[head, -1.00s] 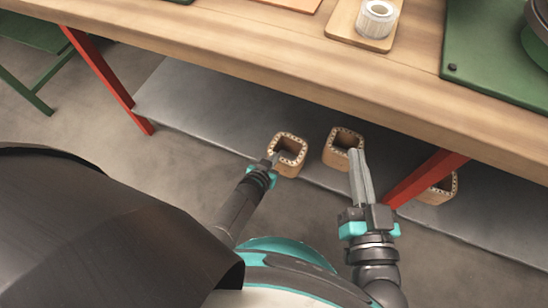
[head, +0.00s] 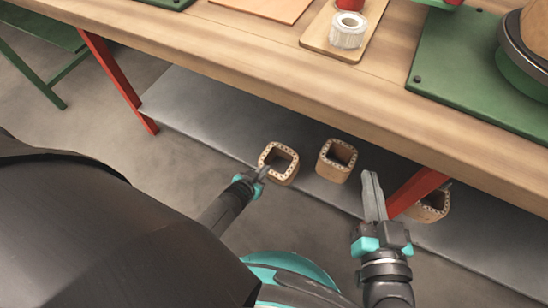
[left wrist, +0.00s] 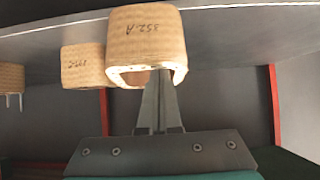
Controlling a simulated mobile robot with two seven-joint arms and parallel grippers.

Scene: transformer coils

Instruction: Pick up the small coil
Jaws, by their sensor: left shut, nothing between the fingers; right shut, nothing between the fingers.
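Several square, hollow, tan coils stand on the grey lower shelf: a left one (head: 272,172), a middle one (head: 337,175) and a right one (head: 431,209) partly hidden by a red table leg. I cannot tell clearly which is smallest. My left gripper (head: 264,171) is shut and empty, its tips at the near rim of the left coil. In the left wrist view, the shut fingers (left wrist: 160,80) overlap the open end of a coil marked "352-A" (left wrist: 146,40); whether they touch it is unclear. My right gripper (head: 370,174) is shut and empty, right of the middle coil.
The wooden tabletop (head: 250,70) overhangs the grey shelf (head: 200,112). A red leg (head: 416,190) stands beside my right gripper. On the table are a white roll (head: 348,32) on a wooden tray and a green board (head: 440,85). The shelf's left part is clear.

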